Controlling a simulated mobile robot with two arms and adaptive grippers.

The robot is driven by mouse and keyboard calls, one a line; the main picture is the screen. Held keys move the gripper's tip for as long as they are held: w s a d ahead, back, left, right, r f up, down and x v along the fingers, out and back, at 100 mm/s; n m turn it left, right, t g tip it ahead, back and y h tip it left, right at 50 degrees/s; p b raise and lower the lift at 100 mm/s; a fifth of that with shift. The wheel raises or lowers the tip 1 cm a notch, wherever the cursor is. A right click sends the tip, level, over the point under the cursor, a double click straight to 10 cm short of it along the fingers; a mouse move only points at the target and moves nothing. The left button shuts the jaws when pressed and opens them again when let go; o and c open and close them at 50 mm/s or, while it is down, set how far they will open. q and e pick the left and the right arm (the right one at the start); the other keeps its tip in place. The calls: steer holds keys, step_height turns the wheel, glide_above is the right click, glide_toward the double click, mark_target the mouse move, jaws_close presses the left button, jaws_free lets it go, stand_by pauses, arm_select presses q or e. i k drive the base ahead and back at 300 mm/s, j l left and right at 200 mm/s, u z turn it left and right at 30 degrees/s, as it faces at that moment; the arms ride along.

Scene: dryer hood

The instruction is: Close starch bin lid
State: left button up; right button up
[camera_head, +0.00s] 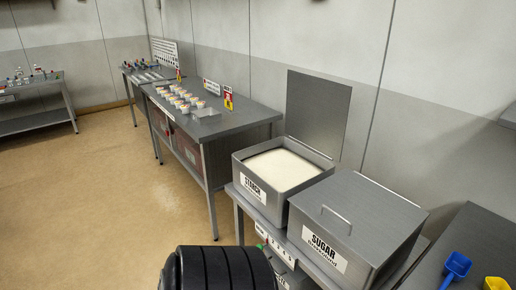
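The starch bin (256,200) is a grey metal box with a white "STARCH" label on its front, full of pale powder. Its flat grey lid (318,112) stands upright at the bin's back edge, so the bin is open. Neither gripper is in view. A black ribbed part of mine shows at the bottom edge, in front of the bins.
The closed sugar bin (385,222), with a handle on its lid, stands right of the starch bin. A blue scoop (456,266) and a yellow scoop (496,284) lie at bottom right. A table with small cups (180,97) stands behind left. Floor at left is clear.

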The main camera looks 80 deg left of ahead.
mark_target(317, 111)
steer(key=u, duration=2.2)
